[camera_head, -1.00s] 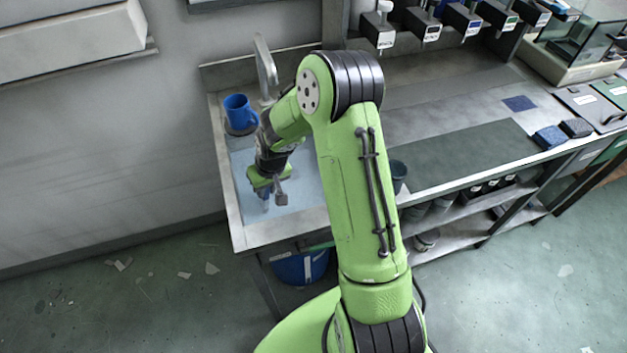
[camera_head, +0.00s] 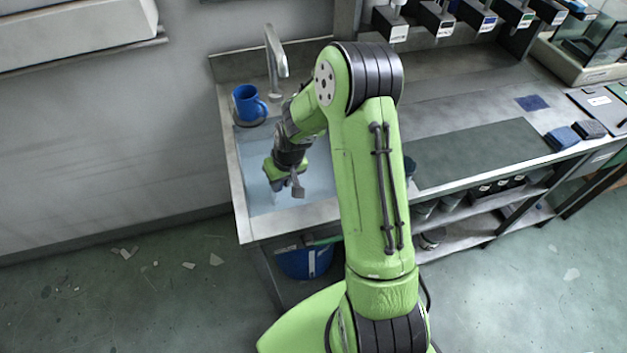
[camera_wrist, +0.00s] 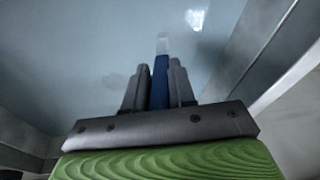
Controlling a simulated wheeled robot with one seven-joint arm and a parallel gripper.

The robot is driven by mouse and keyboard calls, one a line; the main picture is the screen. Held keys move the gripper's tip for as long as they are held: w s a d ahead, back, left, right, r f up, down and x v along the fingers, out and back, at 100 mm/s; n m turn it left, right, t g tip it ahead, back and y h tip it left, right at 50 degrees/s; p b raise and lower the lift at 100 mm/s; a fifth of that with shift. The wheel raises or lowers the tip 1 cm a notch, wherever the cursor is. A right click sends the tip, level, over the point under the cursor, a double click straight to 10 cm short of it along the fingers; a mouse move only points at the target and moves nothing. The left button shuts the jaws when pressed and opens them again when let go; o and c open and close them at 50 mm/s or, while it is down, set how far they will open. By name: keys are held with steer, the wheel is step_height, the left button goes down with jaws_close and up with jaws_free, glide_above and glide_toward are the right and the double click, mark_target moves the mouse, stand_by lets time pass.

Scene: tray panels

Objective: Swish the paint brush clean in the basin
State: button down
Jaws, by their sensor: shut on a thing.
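My gripper (camera_head: 279,184) is over the basin (camera_head: 262,200), a sunken sink of pale blue water at the left end of the counter. In the wrist view its two grey fingers (camera_wrist: 159,80) are shut on the paint brush (camera_wrist: 160,82). The brush has a blue handle and a pale tip that points away from the gripper, toward the water. In the head view the brush is mostly hidden under the gripper. I cannot tell how deep the tip is.
A blue mug (camera_head: 247,102) stands at the basin's back left corner. A metal faucet (camera_head: 275,62) rises behind the basin. A dark mat (camera_head: 475,155) lies on the counter to the right. A blue bucket (camera_head: 305,262) is below the basin.

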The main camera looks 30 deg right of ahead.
steer(key=shift+w+a+f+b, duration=0.1)
steer(key=shift+a+b, duration=0.45)
steer(key=shift+a, duration=0.35)
steer(key=shift+w+a+f+b, duration=0.15)
steer(key=shift+a+b, duration=0.35)
steer(key=shift+a, duration=0.4)
steer(key=shift+w+a+f+b, duration=0.1)
steer(key=shift+a+b, duration=0.45)
steer(key=shift+a, duration=0.35)
stand_by(2.3)
step_height(320, 180, up, 10)
steer(key=p, duration=0.7)
steer(key=shift+w+r, duration=0.15)
steer(key=shift+w, duration=0.15)
